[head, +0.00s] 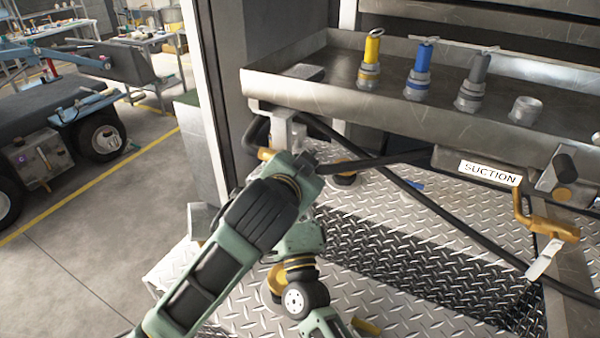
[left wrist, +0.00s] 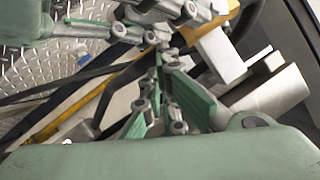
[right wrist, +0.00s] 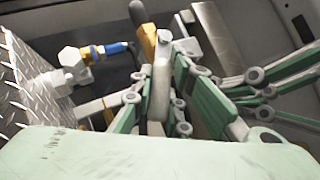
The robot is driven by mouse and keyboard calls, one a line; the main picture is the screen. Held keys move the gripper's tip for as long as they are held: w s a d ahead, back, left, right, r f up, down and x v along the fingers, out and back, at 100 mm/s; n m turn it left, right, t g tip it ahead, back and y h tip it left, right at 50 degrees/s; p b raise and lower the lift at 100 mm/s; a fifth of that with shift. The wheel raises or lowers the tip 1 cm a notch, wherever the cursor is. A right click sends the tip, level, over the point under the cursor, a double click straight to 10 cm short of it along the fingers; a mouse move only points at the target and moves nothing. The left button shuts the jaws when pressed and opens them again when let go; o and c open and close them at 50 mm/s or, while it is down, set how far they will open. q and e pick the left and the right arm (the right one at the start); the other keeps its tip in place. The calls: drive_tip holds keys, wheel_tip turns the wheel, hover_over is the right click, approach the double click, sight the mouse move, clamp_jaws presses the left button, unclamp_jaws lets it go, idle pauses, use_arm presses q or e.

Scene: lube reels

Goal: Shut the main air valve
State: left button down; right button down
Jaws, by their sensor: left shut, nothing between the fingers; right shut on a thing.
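In the right wrist view my right gripper (right wrist: 172,95) is shut on a light grey lever (right wrist: 160,75), with an orange-yellow part (right wrist: 148,40) beside its upper end. My left gripper (left wrist: 165,95) is shut and empty in the left wrist view. Green links of another gripper (left wrist: 150,12) show close above it, near a yellow bar and a white block (left wrist: 220,55). In the head view my arms cover the area under the tray's left end, and both fingertips are hard to make out. A yellow handle end (head: 266,154) shows there. I cannot tell which part is labelled main air.
A metal tray (head: 330,98) holds yellow (head: 371,62), blue (head: 417,72) and grey (head: 474,82) nozzles. A SUCTION label (head: 489,172) and an orange lever (head: 540,225) are at right. Black hoses (head: 375,158) cross beneath the tray.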

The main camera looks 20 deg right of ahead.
drive_tip(key=shift+a+f, duration=0.1)
drive_tip(key=shift+f, duration=0.25)
use_arm(q)
drive_tip(key=shift+w+a+f, duration=0.15)
drive_tip(key=shift+a+f, duration=0.3)
drive_tip(key=shift+f, duration=0.25)
drive_tip(key=shift+a+f, duration=0.2)
drive_tip(key=shift+f, duration=0.6)
use_arm(e)
drive_tip(key=c, duration=1.8)
unclamp_jaws()
drive_tip(key=shift+r, duration=0.1)
drive_tip(key=shift+c, duration=0.2)
drive_tip(key=shift+o, duration=0.8)
drive_tip(key=shift+r, duration=0.1)
use_arm(q)
drive_tip(key=shift+a, duration=0.1)
use_arm(e)
drive_tip(key=shift+s+r, duration=0.1)
drive_tip(key=shift+r, duration=0.1)
drive_tip(key=shift+d, duration=0.2)
